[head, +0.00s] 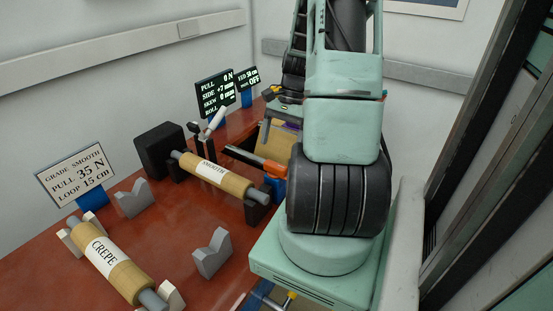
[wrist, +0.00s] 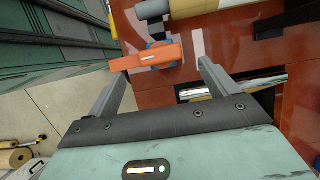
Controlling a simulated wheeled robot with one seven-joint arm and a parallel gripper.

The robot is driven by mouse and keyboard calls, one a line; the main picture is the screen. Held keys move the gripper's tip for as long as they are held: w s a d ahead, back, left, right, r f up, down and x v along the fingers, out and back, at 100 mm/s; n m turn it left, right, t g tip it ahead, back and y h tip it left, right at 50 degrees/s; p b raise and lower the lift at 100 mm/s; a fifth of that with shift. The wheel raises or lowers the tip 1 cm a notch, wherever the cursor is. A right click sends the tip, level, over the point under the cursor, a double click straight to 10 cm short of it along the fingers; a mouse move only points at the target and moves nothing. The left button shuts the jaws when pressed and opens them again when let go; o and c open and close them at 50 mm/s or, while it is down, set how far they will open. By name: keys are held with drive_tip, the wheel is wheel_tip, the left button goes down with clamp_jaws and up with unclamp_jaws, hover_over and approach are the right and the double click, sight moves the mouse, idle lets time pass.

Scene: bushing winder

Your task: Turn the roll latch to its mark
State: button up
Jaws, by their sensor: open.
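The roll latch, an orange lever (head: 262,162), sits by the end of the roll labelled SMOOTH (head: 222,182) on a blue base (head: 278,187). In the wrist view the orange lever (wrist: 147,58) lies nearly level, slightly tilted, over a round blue base (wrist: 160,44). My gripper (wrist: 160,72) is open, with its two grey fingers on either side of the lever, just short of it. I see no contact. A pale strip (wrist: 197,42) lies on the red surface right of the lever; I cannot tell whether it is the mark.
Empty grey cradles (head: 212,252) stand on the red table. Display boards (head: 214,92) stand behind, one showing PULL 0 N. A black block (head: 160,150) stands behind the SMOOTH roll.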

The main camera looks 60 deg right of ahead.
sight(276, 163)
drive_tip(key=x, duration=0.6)
drive_tip(key=shift+f+p, duration=0.15)
drive_tip(key=shift+p, duration=0.2)
drive_tip(key=c, duration=1.4)
